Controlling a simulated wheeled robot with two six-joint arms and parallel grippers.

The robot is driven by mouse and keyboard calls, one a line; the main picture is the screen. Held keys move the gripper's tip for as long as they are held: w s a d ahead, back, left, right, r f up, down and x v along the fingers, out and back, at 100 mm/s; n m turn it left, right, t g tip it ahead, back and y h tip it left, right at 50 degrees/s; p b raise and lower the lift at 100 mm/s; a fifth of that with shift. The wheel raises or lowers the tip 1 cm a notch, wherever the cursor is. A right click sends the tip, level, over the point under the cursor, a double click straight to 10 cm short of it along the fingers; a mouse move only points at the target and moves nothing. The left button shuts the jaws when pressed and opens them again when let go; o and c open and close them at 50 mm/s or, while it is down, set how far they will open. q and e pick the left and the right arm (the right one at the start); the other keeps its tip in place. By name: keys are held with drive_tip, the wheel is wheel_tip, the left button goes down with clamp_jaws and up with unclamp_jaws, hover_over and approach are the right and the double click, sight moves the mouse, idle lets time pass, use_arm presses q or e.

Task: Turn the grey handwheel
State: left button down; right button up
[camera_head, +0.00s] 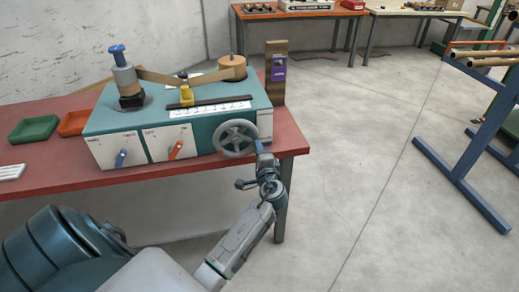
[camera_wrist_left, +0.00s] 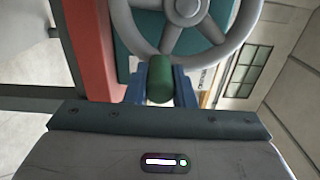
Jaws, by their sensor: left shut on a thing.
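The grey handwheel (camera_head: 222,134) is on the front face of the teal and white winder (camera_head: 213,120), at its right end. Its spoked rim and hub also show at the top of the left wrist view (camera_wrist_left: 126,32). A dark green handle (camera_wrist_left: 159,80) sticks out from the wheel towards the wrist camera. My left gripper (camera_head: 259,147) is at the wheel's lower right edge. Its blue fingers (camera_wrist_left: 160,92) stand on both sides of the green handle, shut on it. In the head view the handle is hidden by the gripper. My right gripper is not in view.
The winder stands on a red table (camera_head: 50,180). A green tray (camera_head: 34,129) and an orange tray (camera_head: 74,124) lie at its left. Blue (camera_head: 121,158) and orange (camera_head: 175,149) levers are on the front. The floor right of the table is clear up to a blue rack (camera_head: 450,180).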

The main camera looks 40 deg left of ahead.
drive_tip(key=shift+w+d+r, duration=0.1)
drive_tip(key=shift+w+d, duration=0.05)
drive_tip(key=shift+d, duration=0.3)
use_arm(q)
drive_tip(key=c, duration=1.2)
unclamp_jaws()
drive_tip(key=shift+a, duration=0.15)
drive_tip(key=shift+c, duration=0.2)
drive_tip(key=shift+s+d+f, duration=0.1)
drive_tip(key=shift+s+d, duration=0.1)
drive_tip(key=shift+d, duration=0.1)
drive_tip(key=b+v, duration=0.2)
drive_tip(key=v, duration=0.8)
drive_tip(key=shift+b, duration=0.35)
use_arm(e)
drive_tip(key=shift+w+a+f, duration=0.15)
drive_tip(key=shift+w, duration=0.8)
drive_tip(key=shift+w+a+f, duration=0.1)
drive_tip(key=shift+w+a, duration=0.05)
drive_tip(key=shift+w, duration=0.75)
use_arm(q)
drive_tip(key=shift+s, duration=0.1)
